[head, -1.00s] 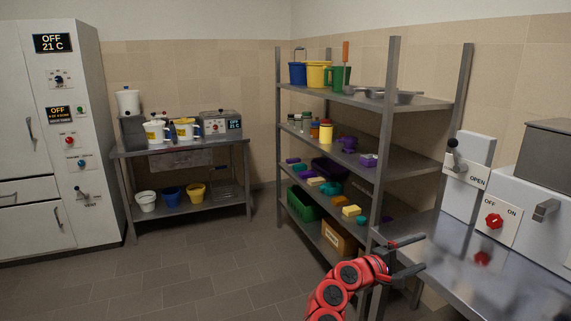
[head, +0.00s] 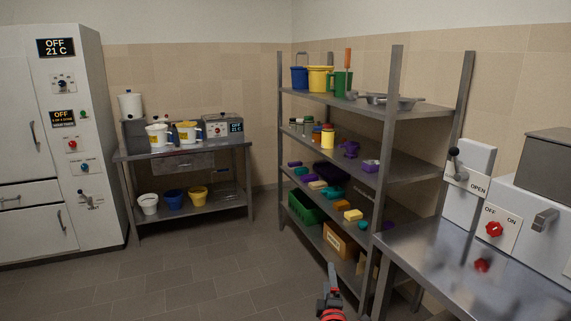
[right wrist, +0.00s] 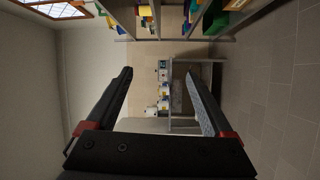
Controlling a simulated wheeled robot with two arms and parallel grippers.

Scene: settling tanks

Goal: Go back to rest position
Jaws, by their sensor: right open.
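My right gripper (head: 331,292) shows at the bottom of the head view, right of centre, low in front of the shelf rack. In the right wrist view its two fingers (right wrist: 158,98) are wide apart with nothing between them. That view is turned on its side and shows the far table and the rack beyond the fingers. My left gripper is not in the head view.
A metal shelf rack (head: 420,172) with buckets, jars and sponges stands close on the right. A steel counter (head: 440,268) with a lever and a red switch (head: 494,229) is nearer. A far table (head: 190,151) and white cabinet (head: 98,215) stand left. The middle floor (head: 200,270) is clear.

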